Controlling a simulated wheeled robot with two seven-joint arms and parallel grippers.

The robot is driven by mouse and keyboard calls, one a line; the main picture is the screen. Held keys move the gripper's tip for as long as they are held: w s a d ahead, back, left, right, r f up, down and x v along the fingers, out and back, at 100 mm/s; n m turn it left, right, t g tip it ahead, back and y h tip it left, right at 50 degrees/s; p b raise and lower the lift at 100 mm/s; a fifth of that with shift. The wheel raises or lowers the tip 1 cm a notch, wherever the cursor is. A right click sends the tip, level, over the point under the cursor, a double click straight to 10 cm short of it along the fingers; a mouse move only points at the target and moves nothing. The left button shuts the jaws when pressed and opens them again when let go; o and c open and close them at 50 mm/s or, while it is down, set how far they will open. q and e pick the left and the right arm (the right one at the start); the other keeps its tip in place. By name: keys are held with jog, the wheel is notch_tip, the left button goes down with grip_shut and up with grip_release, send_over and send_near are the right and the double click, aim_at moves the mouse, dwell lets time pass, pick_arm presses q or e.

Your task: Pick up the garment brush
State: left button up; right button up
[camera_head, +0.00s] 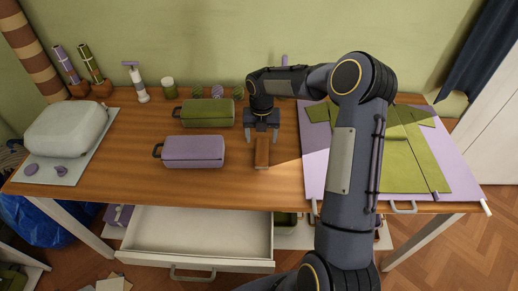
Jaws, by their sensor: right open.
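The garment brush seems to be the small brown block (262,153) lying on the wooden table near its middle, its long side pointing towards the front edge. My right gripper (261,136) is over the far end of this block, fingers pointing down and spread to either side. I cannot tell whether the fingers touch it. My right arm comes in from the lower right and covers part of the table. My left gripper is out of the picture.
A purple case (194,151) and a green case (207,113) lie left of the gripper. A grey bag (66,128) sits on a mat at far left. A lilac board (440,178) with green pieces lies right. An open white drawer (195,235) juts out below the table front.

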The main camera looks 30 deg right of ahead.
aim_at(262, 147)
notch_tip(262, 147, down, 6)
jog(key=shift+s+r+p, duration=0.15)
jog(key=shift+r+p, duration=0.05)
jog(key=shift+p, duration=0.35)
jog(key=c, duration=1.2)
jog(key=shift+r, duration=0.15)
